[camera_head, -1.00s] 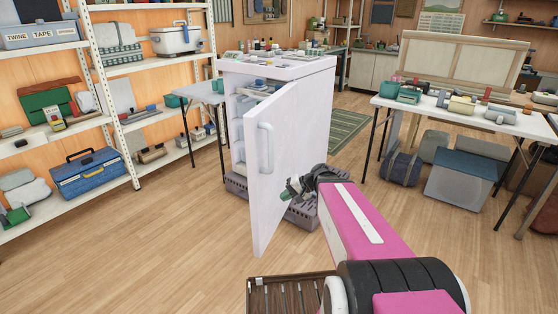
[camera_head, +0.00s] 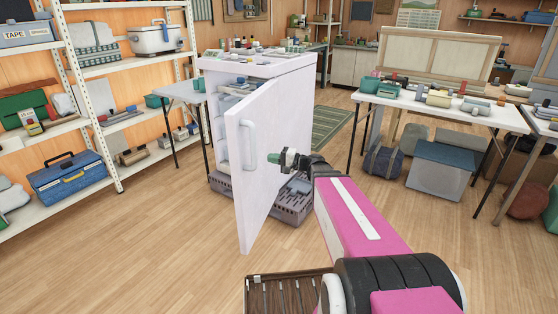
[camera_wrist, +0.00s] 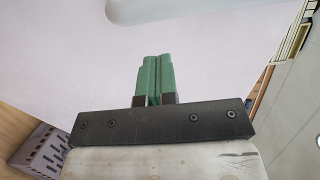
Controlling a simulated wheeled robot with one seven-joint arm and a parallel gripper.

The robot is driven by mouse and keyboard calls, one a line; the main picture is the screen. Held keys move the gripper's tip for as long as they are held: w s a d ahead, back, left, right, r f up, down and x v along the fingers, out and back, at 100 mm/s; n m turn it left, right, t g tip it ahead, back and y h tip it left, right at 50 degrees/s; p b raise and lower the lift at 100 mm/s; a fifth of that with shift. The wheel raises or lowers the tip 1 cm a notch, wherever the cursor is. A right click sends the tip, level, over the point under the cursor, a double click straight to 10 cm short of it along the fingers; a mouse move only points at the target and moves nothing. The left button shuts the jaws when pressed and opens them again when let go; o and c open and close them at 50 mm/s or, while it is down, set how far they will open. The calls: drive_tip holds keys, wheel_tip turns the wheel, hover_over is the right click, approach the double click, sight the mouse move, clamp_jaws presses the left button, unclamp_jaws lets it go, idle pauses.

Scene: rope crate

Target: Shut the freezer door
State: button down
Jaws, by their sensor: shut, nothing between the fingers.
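The small white freezer (camera_head: 305,85) stands on a grey crate-like base (camera_head: 295,203). Its white door (camera_head: 262,190) is ajar, swung out toward me, and shelves with items show in the gap on the left. A pale vertical handle (camera_head: 248,146) is on the door's outer face. My gripper (camera_head: 272,158) is shut and empty, in front of the door's outer face just right of the handle. In the wrist view its green fingers (camera_wrist: 155,80) are together before the white door face, with part of the handle (camera_wrist: 190,8) above. I cannot tell whether they touch the door.
A shelf rack (camera_head: 90,110) with bins and a blue toolbox (camera_head: 72,176) stands at left. A white table (camera_head: 440,107) with goods is at right, a grey box (camera_head: 440,172) under it. A slatted brown crate (camera_head: 290,295) is at the bottom. The floor left of the door is open.

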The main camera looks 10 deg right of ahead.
sight(247, 154)
drive_tip(key=x, duration=0.9)
drive_tip(key=shift+a, duration=0.15)
